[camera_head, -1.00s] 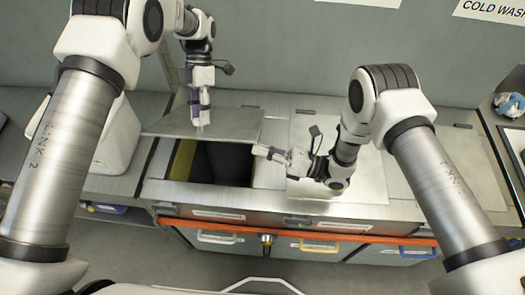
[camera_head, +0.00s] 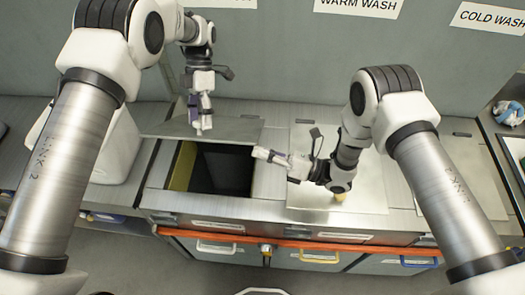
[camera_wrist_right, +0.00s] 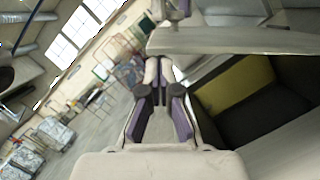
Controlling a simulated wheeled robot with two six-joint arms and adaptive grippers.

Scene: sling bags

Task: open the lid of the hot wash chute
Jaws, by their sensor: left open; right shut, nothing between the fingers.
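My right gripper (camera_head: 256,153) is shut and empty, over the opening's right edge. It also shows in the right wrist view (camera_wrist_right: 158,65). No hot wash sign shows.
A flat closed lid (camera_head: 365,190) lies right of the opening, below a WARM WASH sign (camera_head: 358,4). A COLD WASH sign (camera_head: 490,18) hangs further right. Handled drawers (camera_head: 320,257) line the front. A tray with a cloth (camera_head: 507,112) is at far right.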

